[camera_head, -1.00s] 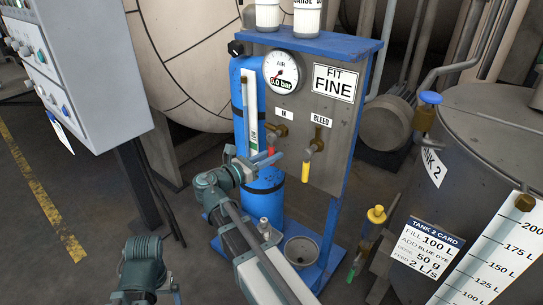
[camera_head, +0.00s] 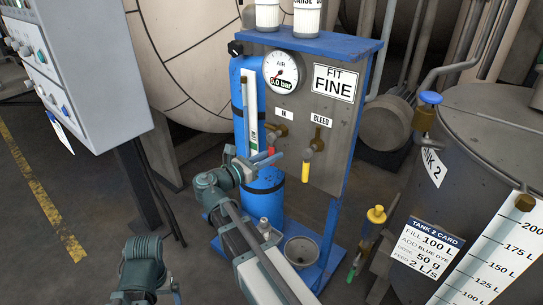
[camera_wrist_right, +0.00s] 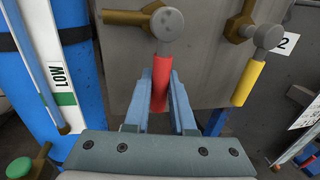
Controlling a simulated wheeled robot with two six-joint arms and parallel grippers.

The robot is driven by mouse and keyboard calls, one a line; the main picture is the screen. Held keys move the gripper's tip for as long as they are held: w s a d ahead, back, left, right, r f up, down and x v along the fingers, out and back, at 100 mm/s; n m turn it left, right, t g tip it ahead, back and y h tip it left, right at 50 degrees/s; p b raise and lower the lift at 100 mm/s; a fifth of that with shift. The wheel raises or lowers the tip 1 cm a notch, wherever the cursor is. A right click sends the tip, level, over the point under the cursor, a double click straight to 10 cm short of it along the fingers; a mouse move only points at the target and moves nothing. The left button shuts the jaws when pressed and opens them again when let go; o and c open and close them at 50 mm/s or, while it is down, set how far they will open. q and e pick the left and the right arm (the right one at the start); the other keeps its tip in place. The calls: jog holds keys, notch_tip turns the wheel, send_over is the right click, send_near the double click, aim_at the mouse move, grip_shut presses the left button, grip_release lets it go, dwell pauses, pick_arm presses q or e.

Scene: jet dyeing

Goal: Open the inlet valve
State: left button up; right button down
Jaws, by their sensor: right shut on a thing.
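The inlet valve (camera_head: 278,131) sits under the "IN" label on the grey panel (camera_head: 335,120). Its red handle (camera_wrist_right: 160,82) hangs down from a grey hub, slightly tilted, in the right wrist view. My right gripper (camera_wrist_right: 161,95) is shut on the red handle, one finger on each side; in the head view the gripper (camera_head: 268,158) hides most of the handle. The bleed valve with a yellow handle (camera_head: 306,171) hangs straight down to the right, apart from the gripper. My left gripper (camera_head: 150,295) is only partly in view at the bottom, and its jaws cannot be made out.
The pressure gauge (camera_head: 281,71) reads 0.0 bar. A blue cylinder (camera_head: 245,100) with a sight strip stands left of the inlet valve. A bowl (camera_head: 300,250) rests on the blue base below. A tank (camera_head: 490,130) stands at right, a control box (camera_head: 75,60) at left.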

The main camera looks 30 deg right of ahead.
jog(key=shift+w, duration=0.1)
dwell(0.4)
jog(key=m, duration=0.1)
jog(key=w+m+p, duration=0.1)
jog(key=w+a+r+m+p, duration=0.1)
jog(key=m, duration=0.1)
jog(key=shift+w+y, duration=0.1)
jog(key=shift+y, duration=0.3)
jog(key=w+r+m+p, duration=0.1)
jog(key=m+p, duration=0.1)
jog(key=w+r+m+t+y+p, duration=0.1)
jog(key=m+p, duration=0.1)
jog(key=m, duration=0.1)
jog(key=w+a+r+m+p, duration=0.1)
jog(key=m+p, duration=0.1)
jog(key=m, duration=0.1)
jog(key=shift+a+r+t+y, duration=0.1)
jog(key=shift+t+y, duration=0.2)
jog(key=shift+w+a+r+m+t+y+p, duration=0.15)
jog(key=shift+r+m+t+p, duration=0.1)
jog(key=shift+r+m+p, duration=0.5)
jog(key=shift+d+r+m+t+y+p, duration=0.2)
jog(key=shift+m+p, duration=0.25)
jog(key=shift+m, duration=0.6)
jog(key=c, duration=0.8)
grip_release()
jog(key=shift+r, duration=0.1)
jog(key=shift+o, duration=0.2)
